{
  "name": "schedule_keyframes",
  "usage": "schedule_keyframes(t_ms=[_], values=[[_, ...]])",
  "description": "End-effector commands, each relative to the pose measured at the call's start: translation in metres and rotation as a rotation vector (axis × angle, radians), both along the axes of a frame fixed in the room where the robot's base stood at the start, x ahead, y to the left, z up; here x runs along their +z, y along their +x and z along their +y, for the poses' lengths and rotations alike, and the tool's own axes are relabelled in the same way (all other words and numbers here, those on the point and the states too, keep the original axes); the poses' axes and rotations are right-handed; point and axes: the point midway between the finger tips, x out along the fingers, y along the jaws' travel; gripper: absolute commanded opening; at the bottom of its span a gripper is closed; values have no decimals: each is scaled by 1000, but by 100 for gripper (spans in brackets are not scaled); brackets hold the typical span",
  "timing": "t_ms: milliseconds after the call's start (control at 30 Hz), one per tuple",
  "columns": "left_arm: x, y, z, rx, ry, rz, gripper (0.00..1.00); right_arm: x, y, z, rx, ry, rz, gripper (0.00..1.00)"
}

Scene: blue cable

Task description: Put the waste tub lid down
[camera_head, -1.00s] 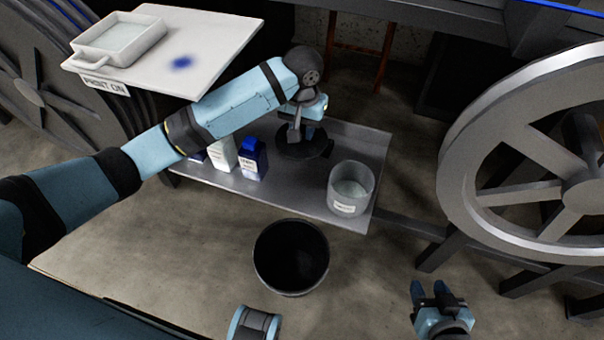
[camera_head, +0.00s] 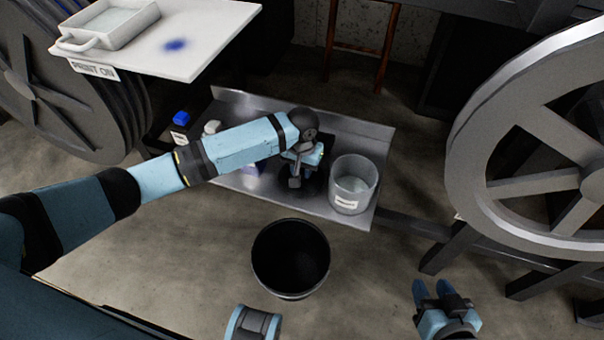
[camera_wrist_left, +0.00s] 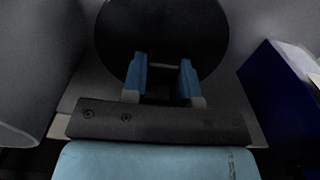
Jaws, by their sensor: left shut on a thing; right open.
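The waste tub lid is a dark round disc, seen in the left wrist view (camera_wrist_left: 160,28) with my left gripper (camera_wrist_left: 163,82) shut on its handle. In the head view my left gripper (camera_head: 297,178) is over the metal shelf (camera_head: 240,105), with the dark lid (camera_head: 318,183) partly hidden under it. I cannot tell whether the lid touches the shelf. The black waste tub (camera_head: 290,258) stands open on the floor in front of the shelf. My right gripper (camera_head: 434,293) is open and empty at the lower right.
A clear labelled beaker (camera_head: 352,185) stands on the shelf, close right of the lid. A blue container (camera_wrist_left: 278,90) is at the right in the wrist view; my arm mostly hides the bottles in the head view. A large wheel (camera_head: 540,140) is at the right.

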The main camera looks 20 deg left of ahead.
Motion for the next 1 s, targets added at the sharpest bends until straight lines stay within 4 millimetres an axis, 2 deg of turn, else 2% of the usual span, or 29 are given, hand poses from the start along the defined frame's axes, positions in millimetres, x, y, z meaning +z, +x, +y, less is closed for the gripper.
schedule_keyframes(t_ms=[33, 100, 467, 500, 600, 900, 1000], values=[[-12, 0, 0, 0, 1, 1, 4, -3, 0, 0, 0, 3, -4, 43], [-19, 0, 0, 0, 0, 0, 4, 0, 1, 0, 0, 6, -11, 43], [-21, 0, 0, 0, 0, 0, 4, 5, 1, 0, 1, 6, -13, 43], [-22, 0, 0, 0, 0, 0, 29, 4, 1, 0, 0, 6, -12, 43], [-22, 0, 0, -1, 0, -1, 52, 2, 1, 0, 1, 4, -10, 43], [-21, 0, 0, 0, 0, -1, 53, 0, 1, 0, 1, 4, -9, 43], [-12, 0, 0, 0, -1, -2, 53, 3, 1, 0, 0, 5, -9, 43]])
